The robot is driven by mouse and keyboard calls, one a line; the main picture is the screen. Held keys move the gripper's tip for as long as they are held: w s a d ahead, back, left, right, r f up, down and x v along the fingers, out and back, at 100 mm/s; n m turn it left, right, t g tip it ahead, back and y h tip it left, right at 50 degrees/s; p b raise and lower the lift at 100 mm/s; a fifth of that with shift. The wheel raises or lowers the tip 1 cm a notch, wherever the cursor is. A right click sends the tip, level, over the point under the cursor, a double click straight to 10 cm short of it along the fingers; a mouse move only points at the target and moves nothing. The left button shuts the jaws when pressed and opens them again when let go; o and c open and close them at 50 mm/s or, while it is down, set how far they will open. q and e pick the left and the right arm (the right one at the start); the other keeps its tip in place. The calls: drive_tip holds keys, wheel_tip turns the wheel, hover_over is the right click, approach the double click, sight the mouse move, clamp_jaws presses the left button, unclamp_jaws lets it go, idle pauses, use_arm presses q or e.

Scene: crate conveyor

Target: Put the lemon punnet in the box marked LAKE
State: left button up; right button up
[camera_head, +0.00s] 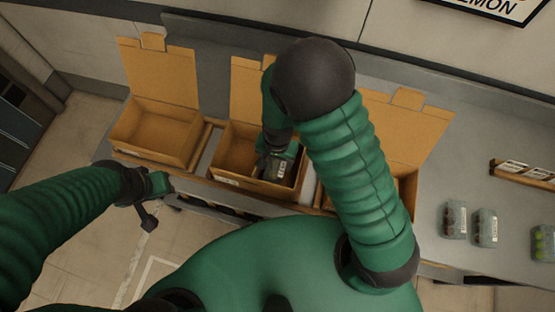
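Three open cardboard boxes stand in a row: a left box (150,158), a middle box (232,178) and a right box (408,200) mostly hidden by my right arm. No LAKE marking is readable. My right gripper (268,163) reaches down inside the middle box. A small dark punnet-like thing with a pale label (279,169) is at its fingertips; its contents cannot be made out, nor whether the fingers grip it. My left gripper (148,215) hangs in front of the left box, apart from it, with nothing visible in it.
Two punnets with dark contents (455,220) (485,229) and one with yellow-green contents (543,244) stand on the grey counter (450,180) at right. A labelled cardboard edge (520,172) lies behind them. A wall sign (490,8) reads partly "EMON".

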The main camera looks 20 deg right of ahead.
sight(281, 163)
drive_tip(key=shift+s+d, duration=0.15)
drive_tip(key=shift+d, duration=0.15)
drive_tip(key=shift+d+r, duration=0.15)
drive_tip(key=shift+d, duration=0.35)
wheel_tip(281, 163, up, 2)
drive_tip(key=shift+d+r+p, duration=0.15)
drive_tip(key=shift+r+p, duration=0.05)
drive_tip(key=shift+p, duration=0.3)
wheel_tip(281, 163, up, 10)
drive_tip(key=a, duration=0.1)
use_arm(q)
drive_tip(key=shift+s+d+r+p, duration=0.25)
drive_tip(key=shift+d+r+p, duration=0.15)
drive_tip(key=shift+d+r, duration=0.6)
use_arm(e)
drive_tip(key=s+d+r+n+t, duration=0.2)
drive_tip(key=s+d+r+n, duration=0.1)
drive_tip(key=d+n, duration=0.3)
drive_tip(key=shift+s+d+n+t, duration=0.35)
drive_tip(key=shift+s+d, duration=0.4)
drive_tip(key=shift+d, duration=0.6)
use_arm(q)
drive_tip(key=shift+w+a, duration=0.1)
drive_tip(key=shift+a, duration=0.35)
use_arm(e)
drive_tip(key=shift+w+a, duration=0.1)
drive_tip(key=shift+a, duration=0.15)
